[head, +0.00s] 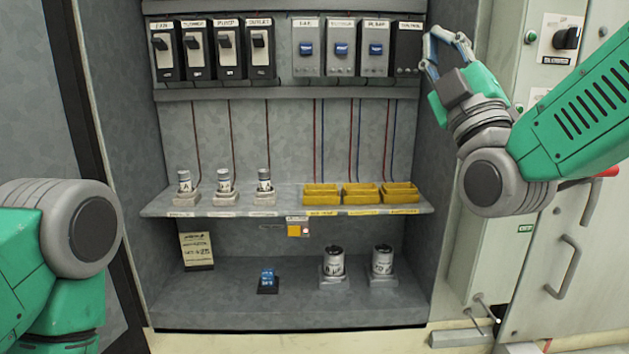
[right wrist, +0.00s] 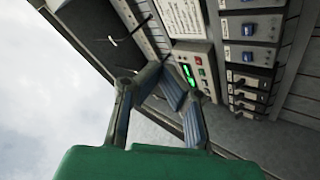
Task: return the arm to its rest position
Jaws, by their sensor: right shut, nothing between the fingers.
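My right arm comes in from the right, bent at a grey joint. Its right gripper (head: 431,52) is raised at the cabinet's upper right edge, in front of or beside the dark rightmost module (head: 407,48); I cannot tell whether they touch. In the right wrist view the right gripper (right wrist: 165,84) has its fingers drawn together with nothing held. A panel with a green display (right wrist: 188,75) is behind the fingers there. My left arm shows at the lower left; its gripper is out of view.
The open cabinet holds black switches (head: 196,52), blue-button modules (head: 341,50), a shelf (head: 287,212) with several small cylinders and yellow trays (head: 361,194), and two larger cylinders (head: 334,262) below. A grey door (head: 560,265) with a handle stands at the right.

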